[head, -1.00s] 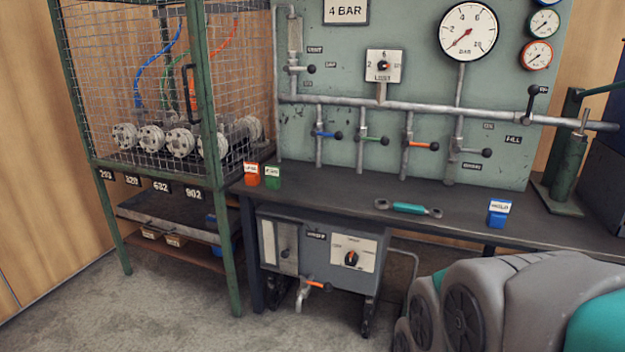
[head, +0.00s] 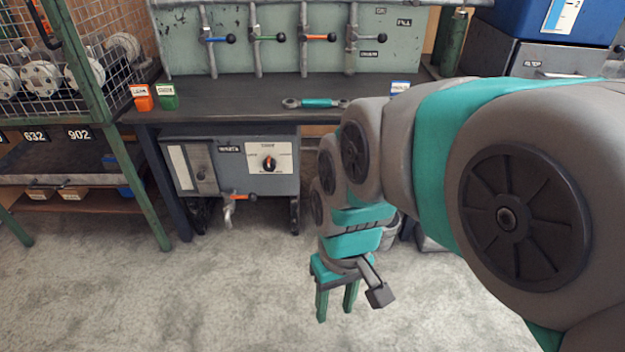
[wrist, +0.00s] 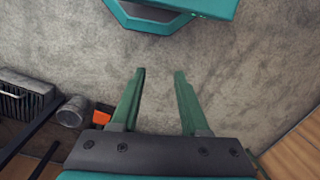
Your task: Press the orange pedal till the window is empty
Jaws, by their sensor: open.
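My gripper (head: 336,300) hangs low over the concrete floor in the head view, open and empty. Its two green fingers stand apart in the wrist view (wrist: 160,75), with bare floor between them. No pedal shows clearly in the head view. In the wrist view, a small orange piece (wrist: 74,104) lies left of the fingers beside a grey cylinder; I cannot tell whether it is the pedal. A white panel with a blue level and scale (head: 553,16) on a blue tank is at the top right. A pale upright panel (head: 180,166) is on the grey unit. Which is the window is unclear.
The grey unit (head: 268,183) with a knob and an orange-handled tap (head: 242,197) is under the dark bench (head: 235,95). A wire cage (head: 35,50) stands at left. A grey bucket (head: 392,236) is partly hidden behind my arm. The front-left floor is clear.

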